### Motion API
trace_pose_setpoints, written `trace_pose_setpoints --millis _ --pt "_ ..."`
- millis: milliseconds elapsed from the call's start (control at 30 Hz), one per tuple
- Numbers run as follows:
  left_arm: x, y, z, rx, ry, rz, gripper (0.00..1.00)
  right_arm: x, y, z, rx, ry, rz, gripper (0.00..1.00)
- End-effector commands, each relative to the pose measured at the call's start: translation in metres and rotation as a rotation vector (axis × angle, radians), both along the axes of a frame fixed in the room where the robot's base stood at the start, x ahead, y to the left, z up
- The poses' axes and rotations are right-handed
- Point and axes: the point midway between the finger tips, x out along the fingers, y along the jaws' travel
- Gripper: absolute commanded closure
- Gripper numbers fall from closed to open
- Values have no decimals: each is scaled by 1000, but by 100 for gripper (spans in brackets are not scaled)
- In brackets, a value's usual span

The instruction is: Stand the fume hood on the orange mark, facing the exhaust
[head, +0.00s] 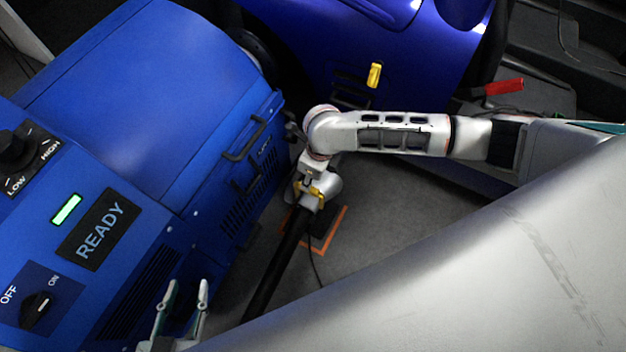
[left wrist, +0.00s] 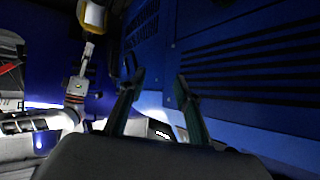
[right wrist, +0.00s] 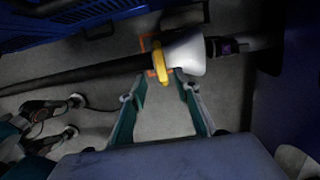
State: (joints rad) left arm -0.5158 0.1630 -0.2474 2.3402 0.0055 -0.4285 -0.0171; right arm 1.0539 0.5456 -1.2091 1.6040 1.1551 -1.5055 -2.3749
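The fume hood (right wrist: 184,54), a pale cone with a yellow handle (right wrist: 159,62), joins a long black tube. It shows under my right arm in the head view (head: 327,185). Its wide mouth points at a dark pipe end (right wrist: 228,46) in the right wrist view. The orange mark (head: 342,222) is a floor outline, partly covered by a dark plate beneath the hood. My right gripper (right wrist: 162,82) is open, its fingertips apart at the handle's lower end; contact is unclear. My left gripper (head: 188,290) is open and empty beside the blue cabinet; its fingers show in the left wrist view (left wrist: 160,78).
The blue cabinet (head: 140,90) with a READY sign and knobs fills the left, handles on its side. A blue car (head: 420,70) stands at the back, near a yellow object (head: 375,75) and a red-handled item (head: 504,87). Grey floor (head: 390,205) is open right of the mark.

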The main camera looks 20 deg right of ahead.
Motion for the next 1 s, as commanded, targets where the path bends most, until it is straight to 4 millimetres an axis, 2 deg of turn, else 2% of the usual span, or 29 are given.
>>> trace_pose_setpoints --millis 33,233,567,900,1000 --pt "0 4 2 16 -1 -2 67 2 -1 16 -2 -11 2 69" --pt "-7 15 -11 52 29 -2 67 -3 -3 32 -2 -3 0 69" --pt "-14 17 -17 59 45 0 67 -6 -3 32 -1 4 0 69" --pt "-9 15 -13 54 34 -1 67 -6 -2 33 0 3 -1 69" --pt "-6 15 -7 53 23 -1 67 -9 5 35 25 -2 -34 69"
